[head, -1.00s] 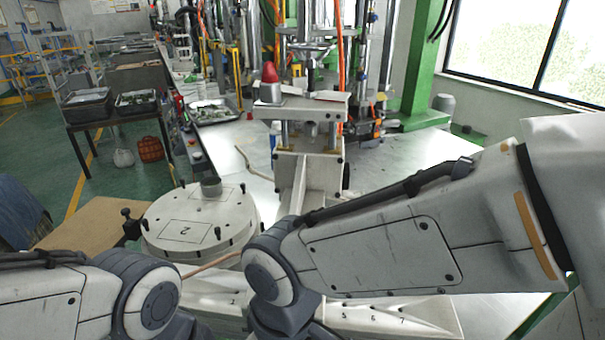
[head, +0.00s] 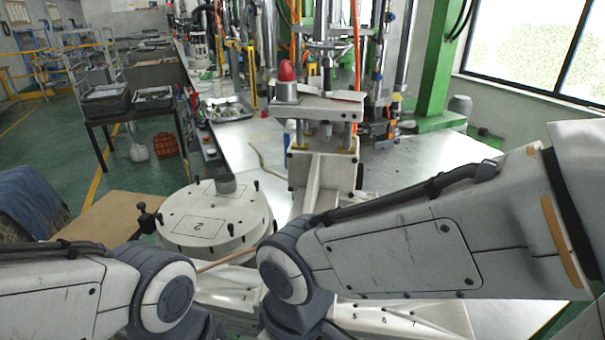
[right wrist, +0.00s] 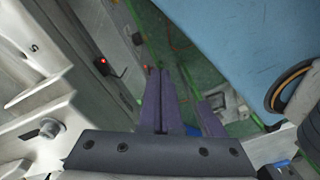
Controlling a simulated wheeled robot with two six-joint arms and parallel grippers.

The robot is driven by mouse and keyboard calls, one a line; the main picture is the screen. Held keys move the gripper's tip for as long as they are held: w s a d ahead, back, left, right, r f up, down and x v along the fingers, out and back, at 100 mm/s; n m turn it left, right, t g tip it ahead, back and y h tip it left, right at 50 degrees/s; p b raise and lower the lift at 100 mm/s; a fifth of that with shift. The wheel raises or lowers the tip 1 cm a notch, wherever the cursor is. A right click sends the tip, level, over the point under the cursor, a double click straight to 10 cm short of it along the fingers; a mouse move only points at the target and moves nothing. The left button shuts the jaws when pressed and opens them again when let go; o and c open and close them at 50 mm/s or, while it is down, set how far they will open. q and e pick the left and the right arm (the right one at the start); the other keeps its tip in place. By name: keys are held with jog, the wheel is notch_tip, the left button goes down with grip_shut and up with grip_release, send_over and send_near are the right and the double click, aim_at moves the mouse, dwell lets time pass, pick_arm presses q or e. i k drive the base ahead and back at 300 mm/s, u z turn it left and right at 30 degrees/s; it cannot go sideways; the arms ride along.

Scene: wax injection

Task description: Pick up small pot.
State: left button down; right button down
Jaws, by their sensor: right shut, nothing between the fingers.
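A round white pot-like drum (head: 190,238) marked 2, with bolts around its lid and a grey cap (head: 225,184) on top, stands left of centre in the head view. I cannot tell whether this is the small pot. My right gripper (right wrist: 161,78) shows in the right wrist view with its dark purple fingers together and nothing between them. Both arms reach in low in the head view, and their grippers are hidden below the picture. No pot shows clearly in the right wrist view.
White numbered trays (head: 415,318) lie below the arms. A press (head: 318,110) with a red-topped cylinder (head: 286,80) stands behind. A brown board (head: 105,218) is at left. A table with dark trays (head: 105,105) stands at the back left, with green floor around it.

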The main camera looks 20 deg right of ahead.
aim_at(226, 184)
jog(key=k, duration=1.1)
jog(key=u, duration=0.85)
jog(key=i, duration=1.7)
jog(key=z, duration=0.4)
